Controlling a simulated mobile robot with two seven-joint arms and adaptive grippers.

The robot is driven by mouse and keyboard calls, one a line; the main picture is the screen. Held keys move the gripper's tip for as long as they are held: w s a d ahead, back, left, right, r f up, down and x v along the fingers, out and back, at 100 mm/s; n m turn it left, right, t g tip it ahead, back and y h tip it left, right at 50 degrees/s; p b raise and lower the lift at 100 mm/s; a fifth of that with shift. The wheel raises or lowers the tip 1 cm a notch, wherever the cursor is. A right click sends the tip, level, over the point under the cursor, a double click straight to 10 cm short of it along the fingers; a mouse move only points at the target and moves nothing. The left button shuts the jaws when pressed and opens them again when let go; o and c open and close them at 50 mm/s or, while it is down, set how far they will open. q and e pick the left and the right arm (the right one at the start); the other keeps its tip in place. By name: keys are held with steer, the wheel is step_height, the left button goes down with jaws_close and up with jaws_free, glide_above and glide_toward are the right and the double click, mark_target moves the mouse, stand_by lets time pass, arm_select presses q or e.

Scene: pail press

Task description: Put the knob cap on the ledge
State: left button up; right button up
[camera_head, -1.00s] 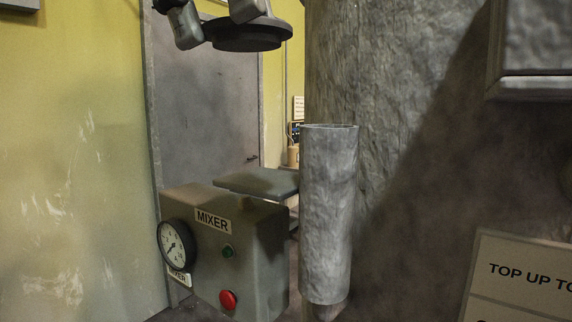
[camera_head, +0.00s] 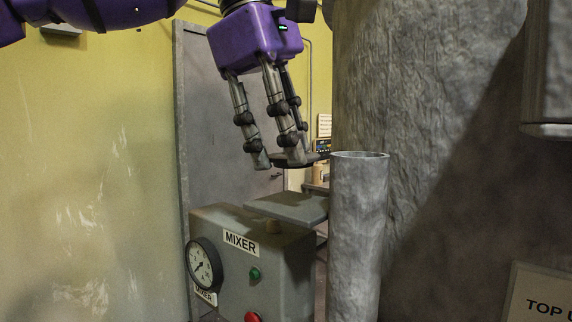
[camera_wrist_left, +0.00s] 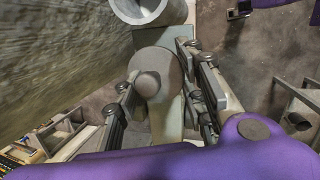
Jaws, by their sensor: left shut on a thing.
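The knob cap (camera_head: 318,156) is a dark grey disc, seen nearly edge-on in the head view and partly hidden by fingers. In the left wrist view it is a round grey disc with a raised knob (camera_wrist_left: 148,84). My left gripper (camera_head: 277,161) points down and is shut on the cap by its knob, with fingers on both sides. A flat grey plate (camera_head: 290,206), which looks like the ledge, lies below the cap behind the mixer box. There is a visible gap between them in the head view.
The grey mixer box (camera_head: 290,262) has a gauge (camera_head: 204,264), a green button and a red button. An upright open-topped pipe (camera_head: 357,235) stands right of the plate, close to the cap. A large rough grey tank (camera_head: 425,90) rises behind it.

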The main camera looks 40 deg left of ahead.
mark_target(281, 155)
arm_select(q)
steer(key=f, duration=0.3)
steer(key=shift+w+a+f, duration=0.25)
steer(key=shift+w+f, duration=0.15)
steer(key=shift+s, duration=0.1)
steer(key=shift+f, duration=0.1)
steer(key=shift+f, duration=0.55)
steer(key=o, duration=1.4)
steer(key=shift+c, duration=0.2)
